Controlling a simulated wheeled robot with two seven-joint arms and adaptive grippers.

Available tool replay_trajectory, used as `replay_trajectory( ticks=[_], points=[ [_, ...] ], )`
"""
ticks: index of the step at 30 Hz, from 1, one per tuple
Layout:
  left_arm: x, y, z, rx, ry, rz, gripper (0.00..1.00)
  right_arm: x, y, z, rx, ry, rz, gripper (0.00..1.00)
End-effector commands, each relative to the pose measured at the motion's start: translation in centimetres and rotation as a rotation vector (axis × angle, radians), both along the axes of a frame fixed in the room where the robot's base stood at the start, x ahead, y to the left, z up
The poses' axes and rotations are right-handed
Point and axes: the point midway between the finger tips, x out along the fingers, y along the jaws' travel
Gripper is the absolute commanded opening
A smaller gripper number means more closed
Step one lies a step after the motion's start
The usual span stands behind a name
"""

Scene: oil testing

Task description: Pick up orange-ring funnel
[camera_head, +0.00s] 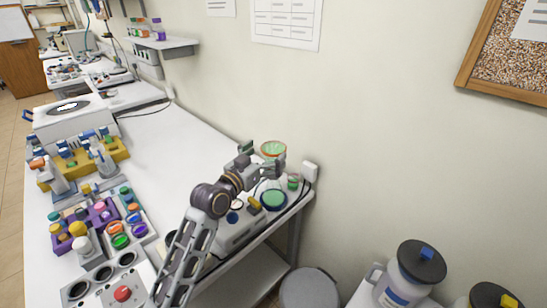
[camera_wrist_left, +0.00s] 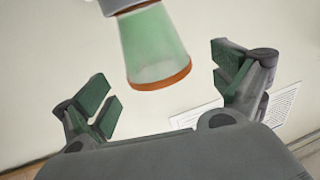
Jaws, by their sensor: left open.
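The orange-ring funnel (camera_head: 274,149) is pale green with an orange rim and sits upright at the right end of the white bench, by the wall. In the left wrist view the funnel (camera_wrist_left: 153,45) lies ahead, between the two spread fingers and apart from both. My left gripper (camera_head: 262,158) is at the funnel; it is open, with green pads showing in the wrist view (camera_wrist_left: 165,88). The funnel's lower part is hidden by the gripper in the head view. My right gripper is not in view.
A device with a green disc (camera_head: 273,199) stands under my left gripper. A rack of coloured caps (camera_head: 120,225) and yellow racks (camera_head: 110,154) fill the bench's left side. The bench middle (camera_head: 180,140) is clear. A capped jug (camera_head: 405,275) stands at lower right.

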Motion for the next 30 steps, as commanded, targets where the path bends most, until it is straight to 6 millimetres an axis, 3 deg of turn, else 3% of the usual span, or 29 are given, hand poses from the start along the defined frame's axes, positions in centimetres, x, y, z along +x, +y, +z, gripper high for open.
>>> replay_trajectory(
  ticks=[12,30],
  points=[
    [2.8,-2.1,0.1,0.000,0.000,0.000,0.96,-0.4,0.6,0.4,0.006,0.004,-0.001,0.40],
    [3.1,-2.3,0.0,0.001,0.001,0.000,0.93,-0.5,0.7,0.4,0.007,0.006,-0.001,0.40]
  ],
)
